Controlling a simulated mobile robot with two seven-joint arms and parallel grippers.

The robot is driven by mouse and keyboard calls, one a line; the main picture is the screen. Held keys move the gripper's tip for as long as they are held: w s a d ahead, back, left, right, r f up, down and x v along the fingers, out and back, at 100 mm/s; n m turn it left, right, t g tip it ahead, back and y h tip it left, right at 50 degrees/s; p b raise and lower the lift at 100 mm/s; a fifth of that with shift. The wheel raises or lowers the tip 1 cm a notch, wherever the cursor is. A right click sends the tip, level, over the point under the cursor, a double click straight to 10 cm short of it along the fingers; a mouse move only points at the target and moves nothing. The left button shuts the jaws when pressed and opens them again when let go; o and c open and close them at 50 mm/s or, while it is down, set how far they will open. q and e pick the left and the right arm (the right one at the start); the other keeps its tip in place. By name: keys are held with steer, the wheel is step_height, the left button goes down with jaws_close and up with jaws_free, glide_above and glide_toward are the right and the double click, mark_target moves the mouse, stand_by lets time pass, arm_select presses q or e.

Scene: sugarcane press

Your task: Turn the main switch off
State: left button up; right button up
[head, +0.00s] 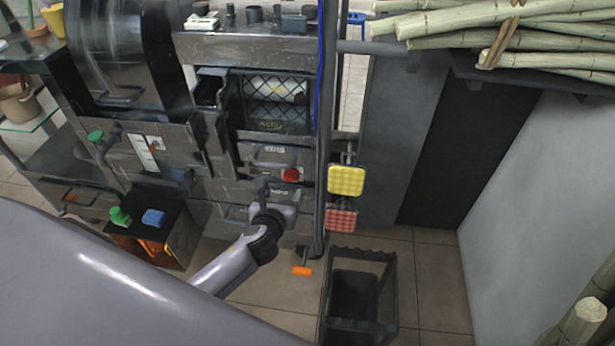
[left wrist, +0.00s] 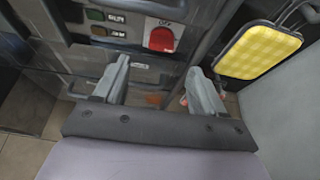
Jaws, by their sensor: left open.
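The main switch is a red knob (head: 290,174) on the front panel of the grey press (head: 225,160). In the left wrist view the red knob (left wrist: 162,39) sits on a pale plate with lettering, beyond the fingertips and between them. My left gripper (left wrist: 157,75) is open and empty, its two fingers spread below the knob and apart from it. In the head view my left gripper (head: 268,187) is in front of the panel, just below and left of the knob. My right gripper is not in view.
A yellow pad (head: 346,180) and a red pad (head: 341,219) hang right of the press. The yellow pad (left wrist: 257,50) is close to the right finger's side. A dark open bin (head: 355,298) stands on the floor. Sugarcane stalks (head: 490,22) lie on a shelf at top right.

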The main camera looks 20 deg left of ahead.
mark_target(290, 179)
arm_select(q)
steer(key=shift+b+x, duration=1.35)
steer(key=shift+x, duration=2.4)
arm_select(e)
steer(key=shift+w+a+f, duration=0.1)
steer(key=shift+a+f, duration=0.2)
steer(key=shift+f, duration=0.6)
arm_select(q)
steer(key=shift+r, duration=0.15)
steer(key=c, duration=1.1)
steer(key=shift+o, duration=0.2)
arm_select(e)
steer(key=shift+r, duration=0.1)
